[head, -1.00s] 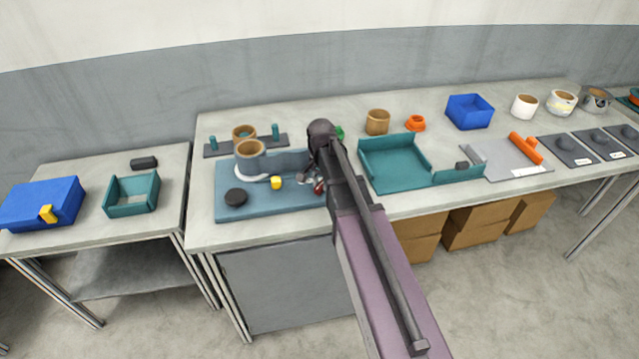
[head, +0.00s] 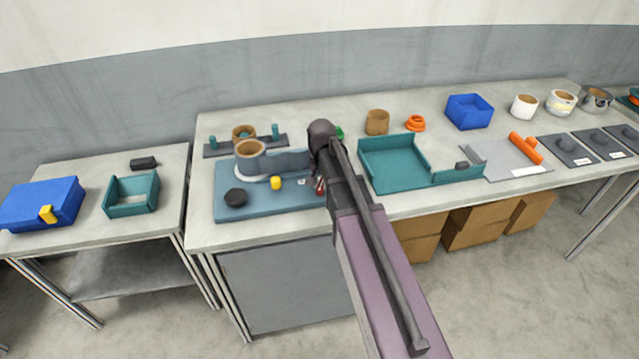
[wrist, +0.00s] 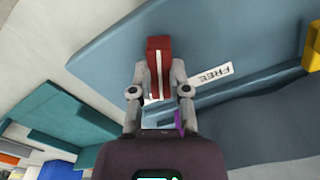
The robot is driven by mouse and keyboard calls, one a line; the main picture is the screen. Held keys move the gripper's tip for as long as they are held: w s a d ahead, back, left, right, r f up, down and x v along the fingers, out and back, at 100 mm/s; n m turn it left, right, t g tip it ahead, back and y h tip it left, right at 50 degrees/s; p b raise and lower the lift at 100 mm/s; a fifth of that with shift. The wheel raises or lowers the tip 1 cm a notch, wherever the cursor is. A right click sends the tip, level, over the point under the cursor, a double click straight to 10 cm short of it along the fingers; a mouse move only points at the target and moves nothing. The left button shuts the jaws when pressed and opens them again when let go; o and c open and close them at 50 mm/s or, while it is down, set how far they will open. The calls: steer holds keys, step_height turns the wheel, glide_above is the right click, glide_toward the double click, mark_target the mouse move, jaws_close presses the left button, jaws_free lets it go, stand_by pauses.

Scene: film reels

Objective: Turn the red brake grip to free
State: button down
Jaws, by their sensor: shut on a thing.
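The red brake grip (wrist: 158,66) has a pale stripe along it and stands on the blue base board (wrist: 100,45) in the wrist view. My gripper (wrist: 159,93) is shut on it, one grey finger on each side. The white FREE label (wrist: 212,76) lies just right of the grip, partly beside the right finger. In the head view only a sliver of the red grip (head: 319,187) shows next to my arm, which hides most of my gripper. The far end of the stripe's pointing direction is hard to tell.
The board (head: 270,207) in the head view also carries a black knob (head: 236,198), a yellow block (head: 276,183) and a brown-topped cylinder (head: 250,148). A teal tray (head: 395,178) stands close on the right. The table front edge is near.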

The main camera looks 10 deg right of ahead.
steer(key=n, duration=0.7)
steer(key=shift+d, duration=0.2)
steer(key=n, duration=0.3)
steer(key=shift+n, duration=0.4)
steer(key=shift+w+d+n, duration=0.1)
steer(key=shift+n, duration=1.6)
steer(key=c, duration=0.6)
jaws_free()
steer(key=shift+r, duration=0.1)
